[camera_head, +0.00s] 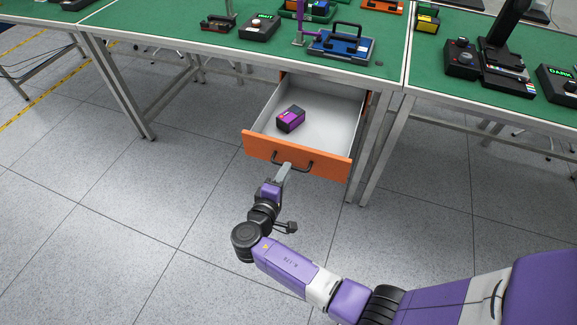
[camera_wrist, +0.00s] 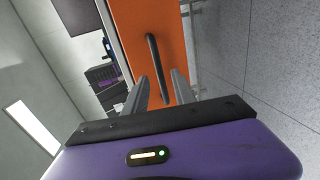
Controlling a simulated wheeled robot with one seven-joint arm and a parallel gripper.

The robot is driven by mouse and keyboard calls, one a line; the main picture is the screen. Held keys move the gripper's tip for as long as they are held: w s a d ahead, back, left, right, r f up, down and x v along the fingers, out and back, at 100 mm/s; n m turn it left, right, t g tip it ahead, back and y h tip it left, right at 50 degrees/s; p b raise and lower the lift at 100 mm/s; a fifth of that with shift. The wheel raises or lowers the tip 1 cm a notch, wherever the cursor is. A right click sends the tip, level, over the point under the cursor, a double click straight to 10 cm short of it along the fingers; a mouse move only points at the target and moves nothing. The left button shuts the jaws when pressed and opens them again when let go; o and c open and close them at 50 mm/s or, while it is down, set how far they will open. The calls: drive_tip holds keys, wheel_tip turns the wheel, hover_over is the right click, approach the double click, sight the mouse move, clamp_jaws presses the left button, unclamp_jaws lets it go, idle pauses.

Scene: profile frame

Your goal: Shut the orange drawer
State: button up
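The orange drawer (camera_head: 325,164) is pulled well out from under the green-topped table. Its front carries a dark bar handle (camera_head: 305,165), and its inside is light grey. My gripper (camera_head: 286,168) is in front of the drawer, at the left part of the handle. In the wrist view the two grey fingers of my gripper (camera_wrist: 160,80) are apart and point at the orange front (camera_wrist: 175,45). The dark handle (camera_wrist: 158,68) lies in line with the gap between them. I cannot tell whether the fingers touch the handle or the front.
A purple and black box (camera_head: 291,119) lies inside the drawer. The table (camera_head: 200,40) above holds a blue toolbox (camera_head: 342,46) and several devices. Metal table legs (camera_head: 383,150) stand to the right of the drawer. The tiled floor (camera_head: 130,220) in front is clear.

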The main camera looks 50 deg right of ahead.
drive_tip(key=shift+x, duration=2.2)
drive_tip(key=shift+c, duration=0.4)
drive_tip(key=shift+s, duration=0.1)
clamp_jaws()
